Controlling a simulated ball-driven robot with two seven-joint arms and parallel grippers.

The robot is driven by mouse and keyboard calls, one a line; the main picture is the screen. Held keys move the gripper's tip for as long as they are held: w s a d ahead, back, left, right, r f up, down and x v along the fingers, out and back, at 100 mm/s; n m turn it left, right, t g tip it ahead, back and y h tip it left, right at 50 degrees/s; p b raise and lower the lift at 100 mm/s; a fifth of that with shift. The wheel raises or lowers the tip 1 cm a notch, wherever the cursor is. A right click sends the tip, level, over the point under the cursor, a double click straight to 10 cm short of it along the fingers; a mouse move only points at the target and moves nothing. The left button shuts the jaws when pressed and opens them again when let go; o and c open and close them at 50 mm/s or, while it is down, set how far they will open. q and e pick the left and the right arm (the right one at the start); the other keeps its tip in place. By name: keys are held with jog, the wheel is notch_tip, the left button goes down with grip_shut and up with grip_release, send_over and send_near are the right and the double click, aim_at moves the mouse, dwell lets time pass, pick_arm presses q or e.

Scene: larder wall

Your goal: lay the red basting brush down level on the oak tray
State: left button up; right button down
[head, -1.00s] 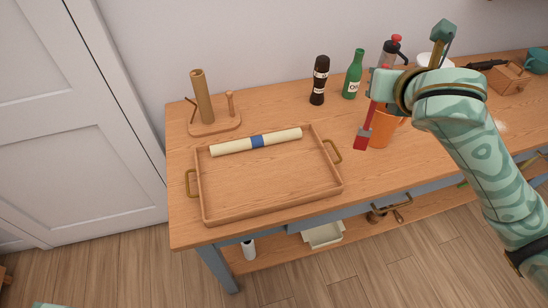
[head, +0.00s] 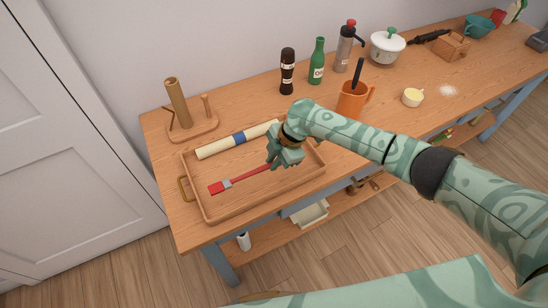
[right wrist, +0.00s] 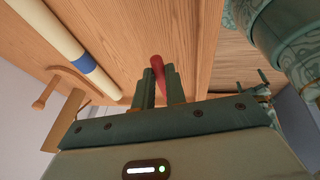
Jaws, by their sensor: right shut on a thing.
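The oak tray (head: 204,212) lies on the bench at the left, with raised sides and brass handles. The red basting brush (head: 248,176) is over the tray, its red head (head: 217,188) toward the left and its handle running up to my right gripper. The brush looks close to level; I cannot tell whether it touches the tray floor. My right gripper (head: 274,160) is shut on the handle end, above the tray's right part. In the right wrist view the red handle (right wrist: 157,68) shows between the fingers (right wrist: 159,85). My left gripper is not in view.
A cream rolling pin (head: 214,147) with a blue band lies along the tray's back side. A wooden roll stand (head: 193,131) is behind it. A dark grinder (head: 287,72), green bottle (head: 317,62) and orange mug (head: 352,101) stand further right. The tray's front part is clear.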

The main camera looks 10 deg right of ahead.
aim_at(270, 180)
notch_tip(270, 180, down, 7)
jog(key=b, duration=0.6)
jog(key=shift+d+f, duration=0.1)
jog(key=shift+f, duration=0.1)
jog(key=c, duration=1.4)
grip_release()
jog(key=shift+o, duration=0.2)
jog(key=shift+r, duration=0.15)
notch_tip(270, 180, up, 9)
jog(key=p, duration=0.8)
